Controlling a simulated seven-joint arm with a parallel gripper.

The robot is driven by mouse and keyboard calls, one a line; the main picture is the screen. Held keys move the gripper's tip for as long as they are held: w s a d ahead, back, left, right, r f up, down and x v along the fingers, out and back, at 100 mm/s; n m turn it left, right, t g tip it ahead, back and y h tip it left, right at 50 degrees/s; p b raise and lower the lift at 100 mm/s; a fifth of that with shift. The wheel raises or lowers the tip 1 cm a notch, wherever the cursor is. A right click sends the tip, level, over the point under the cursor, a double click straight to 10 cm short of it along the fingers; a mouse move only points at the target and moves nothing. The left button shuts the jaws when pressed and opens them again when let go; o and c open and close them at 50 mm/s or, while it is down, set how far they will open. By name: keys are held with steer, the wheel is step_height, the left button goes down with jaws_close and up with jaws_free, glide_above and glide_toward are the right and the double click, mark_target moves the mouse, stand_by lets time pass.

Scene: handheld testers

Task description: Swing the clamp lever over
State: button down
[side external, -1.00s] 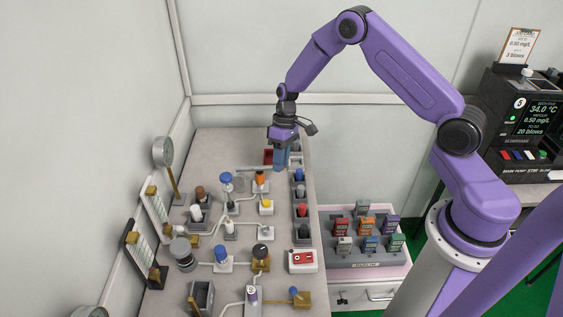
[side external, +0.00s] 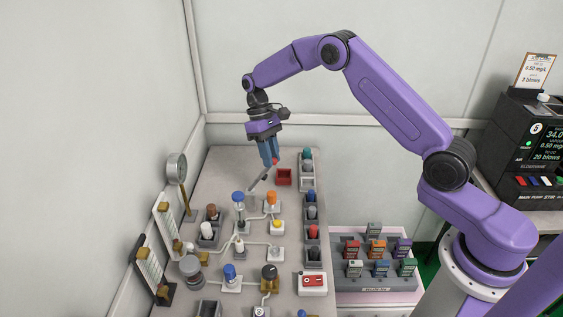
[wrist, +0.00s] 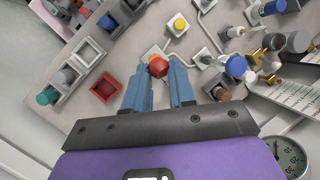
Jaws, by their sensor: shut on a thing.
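The clamp lever (side external: 259,180) is a grey bar at the far end of the bench, slanting up to the right from its lower end. Its red knob (side external: 275,162) is at the fingertips of my gripper (side external: 270,155), which points down above the bench. In the wrist view the round red knob (wrist: 157,67) sits between the two blue fingertips of my gripper (wrist: 160,80), and the gripper is shut on it. The wrist view does not clearly show the lever's bar or its pivot.
An open red box (side external: 284,177) lies just right of the lever; it also shows in the wrist view (wrist: 106,87). A row of grey holders (side external: 312,255) lines the right edge. An orange-topped valve (side external: 271,200) and a blue-capped column (side external: 238,212) stand nearer. A dial gauge (side external: 177,167) is at left.

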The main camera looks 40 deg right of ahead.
steer(key=w+a, duration=0.5)
steer(key=a, duration=0.1)
steer(key=shift+w+a+r, duration=0.2)
steer(key=shift+a+r, duration=0.05)
steer(key=shift+r, duration=0.2)
steer(key=shift+a, duration=0.1)
steer(key=c, duration=1)
jaws_free()
steer(key=shift+w, duration=0.1)
steer(key=shift+o, duration=0.2)
steer(key=shift+d, duration=0.25)
